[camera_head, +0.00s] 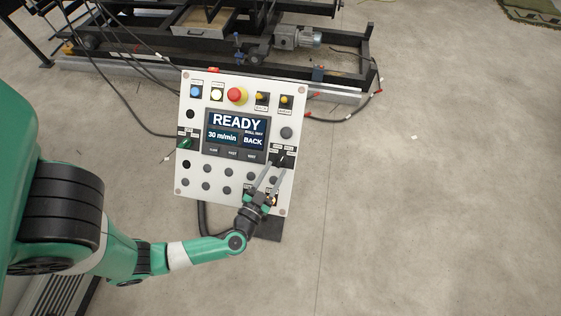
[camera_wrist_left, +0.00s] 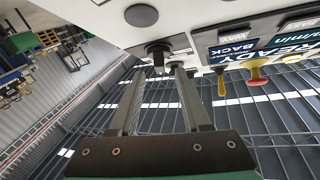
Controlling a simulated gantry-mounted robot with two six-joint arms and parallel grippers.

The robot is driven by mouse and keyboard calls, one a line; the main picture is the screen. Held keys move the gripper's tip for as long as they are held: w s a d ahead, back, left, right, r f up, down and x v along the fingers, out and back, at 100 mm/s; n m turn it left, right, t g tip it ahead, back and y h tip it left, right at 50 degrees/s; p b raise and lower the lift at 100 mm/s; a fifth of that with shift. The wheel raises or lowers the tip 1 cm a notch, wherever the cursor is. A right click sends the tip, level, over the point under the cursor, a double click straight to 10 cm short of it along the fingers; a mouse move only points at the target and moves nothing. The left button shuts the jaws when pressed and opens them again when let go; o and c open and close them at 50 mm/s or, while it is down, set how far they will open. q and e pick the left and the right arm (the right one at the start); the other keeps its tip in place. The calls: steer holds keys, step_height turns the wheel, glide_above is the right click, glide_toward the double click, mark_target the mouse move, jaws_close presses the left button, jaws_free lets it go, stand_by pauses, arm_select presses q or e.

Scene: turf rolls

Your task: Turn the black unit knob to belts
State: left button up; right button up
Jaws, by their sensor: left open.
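The black unit knob (camera_head: 284,160) sits on the right side of the white control panel (camera_head: 187,110), below small labels too small to read. In the left wrist view the knob (camera_wrist_left: 157,52) shows just ahead of the gap between my fingertips. My left gripper (camera_head: 273,167) is open, its two fingers reaching up to the knob from below. In the wrist view the fingers (camera_wrist_left: 158,70) stand apart on either side of the knob's line; I cannot tell whether they touch it. The knob's exact pointing is hard to tell. My right gripper is out of view.
The panel's screen (camera_head: 237,134) reads READY, 30 m/min and BACK. A red emergency button (camera_head: 236,96), yellow switches (camera_head: 285,100) and a green knob (camera_head: 186,143) are also on the panel. A dark machine frame (camera_head: 350,85) stands behind. The floor (camera_head: 430,200) at right is clear.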

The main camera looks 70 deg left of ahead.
mark_target(279, 163)
arm_select(q)
steer(key=b+x, duration=0.1)
steer(key=x, duration=0.3)
steer(key=shift+w+a, duration=0.25)
steer(key=shift+w, duration=0.05)
jaws_close()
